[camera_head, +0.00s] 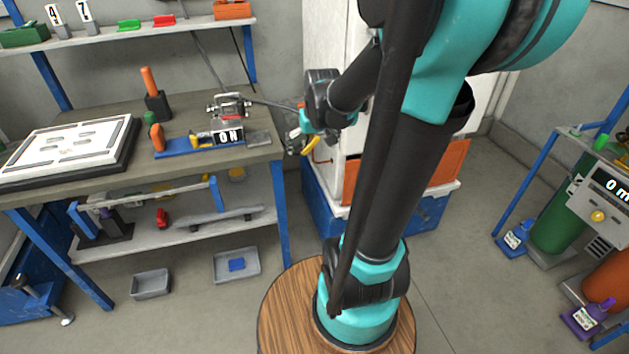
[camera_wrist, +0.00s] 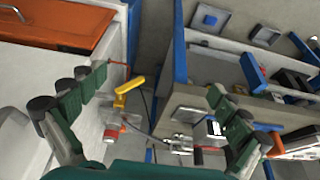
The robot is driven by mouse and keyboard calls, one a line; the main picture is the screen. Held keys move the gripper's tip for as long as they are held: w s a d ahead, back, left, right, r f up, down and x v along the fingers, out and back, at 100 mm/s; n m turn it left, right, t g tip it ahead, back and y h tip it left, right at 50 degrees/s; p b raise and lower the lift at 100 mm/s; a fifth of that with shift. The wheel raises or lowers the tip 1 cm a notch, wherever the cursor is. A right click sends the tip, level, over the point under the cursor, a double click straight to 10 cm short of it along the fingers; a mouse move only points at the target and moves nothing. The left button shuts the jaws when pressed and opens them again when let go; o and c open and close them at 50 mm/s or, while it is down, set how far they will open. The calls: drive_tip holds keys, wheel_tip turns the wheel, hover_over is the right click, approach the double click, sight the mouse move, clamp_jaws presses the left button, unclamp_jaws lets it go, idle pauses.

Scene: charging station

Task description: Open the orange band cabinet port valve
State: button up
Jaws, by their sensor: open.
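The white cabinet (camera_head: 350,175) with an orange band (camera_head: 448,163) stands behind my arm. In the wrist view its white side (camera_wrist: 75,120) and orange band (camera_wrist: 55,22) are at left. A yellow valve handle (camera_wrist: 130,90) sticks out from that side; it also shows in the head view (camera_head: 310,146), just below my gripper. A red-and-grey fitting (camera_wrist: 112,132) sits near the handle. My gripper (camera_wrist: 158,82) is open and empty, its fingers spread wide. In the wrist view the handle appears between the fingers, nearer the left one; I cannot tell how far beyond them it is.
A dark hose (camera_head: 275,104) runs from the device towards the cabinet. Gas bottles (camera_head: 555,222) stand at right. Floor between is open.

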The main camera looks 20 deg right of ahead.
drive_tip(key=s+a+f, duration=0.2)
drive_tip(key=s+f, duration=0.3)
drive_tip(key=s, duration=0.4)
drive_tip(key=shift+s, duration=0.25)
drive_tip(key=shift+c, duration=0.2)
